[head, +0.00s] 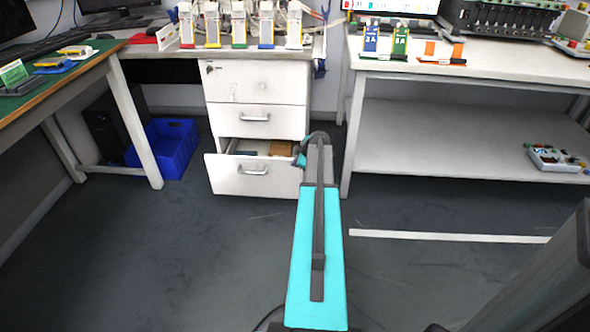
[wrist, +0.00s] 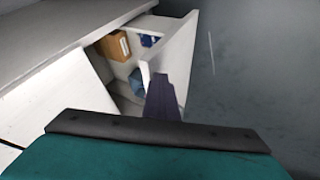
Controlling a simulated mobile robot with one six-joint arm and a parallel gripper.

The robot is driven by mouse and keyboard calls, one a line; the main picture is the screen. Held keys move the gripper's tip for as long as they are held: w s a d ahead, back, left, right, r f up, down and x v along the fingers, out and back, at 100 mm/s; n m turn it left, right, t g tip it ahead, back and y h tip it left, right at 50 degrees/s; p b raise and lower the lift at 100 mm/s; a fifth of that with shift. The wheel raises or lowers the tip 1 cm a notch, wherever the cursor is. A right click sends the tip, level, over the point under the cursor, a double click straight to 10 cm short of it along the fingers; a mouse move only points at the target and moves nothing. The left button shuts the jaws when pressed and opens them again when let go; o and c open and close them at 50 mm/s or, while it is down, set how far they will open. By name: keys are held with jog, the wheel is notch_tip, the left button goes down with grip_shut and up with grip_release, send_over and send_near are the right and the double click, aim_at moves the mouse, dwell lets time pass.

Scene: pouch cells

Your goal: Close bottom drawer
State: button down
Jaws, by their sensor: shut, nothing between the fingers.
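The bottom drawer (head: 250,177) of the white cabinet stands pulled out in the head view, with a grey bar handle (head: 252,171) on its front. In the wrist view its white front panel (wrist: 181,52) sticks out from the cabinet, and the inside shows. My gripper's dark fingers (wrist: 161,84) are together and empty, overlapping the near end of the front panel in the wrist view. I cannot tell whether they touch it.
A brown box (wrist: 115,45) and blue items lie in the drawer. The upper drawers (head: 254,121) are shut. A blue crate (head: 165,147) stands left of the cabinet, and a white bench (head: 460,125) with a lower shelf stands right. The floor before the drawer is clear.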

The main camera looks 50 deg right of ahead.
jog(key=w+d, duration=0.5)
jog(key=d, duration=0.4)
jog(key=shift+w+p, duration=0.25)
jog(key=shift+p, duration=0.1)
jog(key=shift+a, duration=0.15)
jog(key=s+a+r+p, duration=0.2)
jog(key=s+a+r, duration=0.3)
jog(key=s+r, duration=0.3)
jog(key=shift+a+p, duration=0.15)
jog(key=shift+p, duration=0.15)
dwell(0.4)
jog(key=shift+w, duration=0.1)
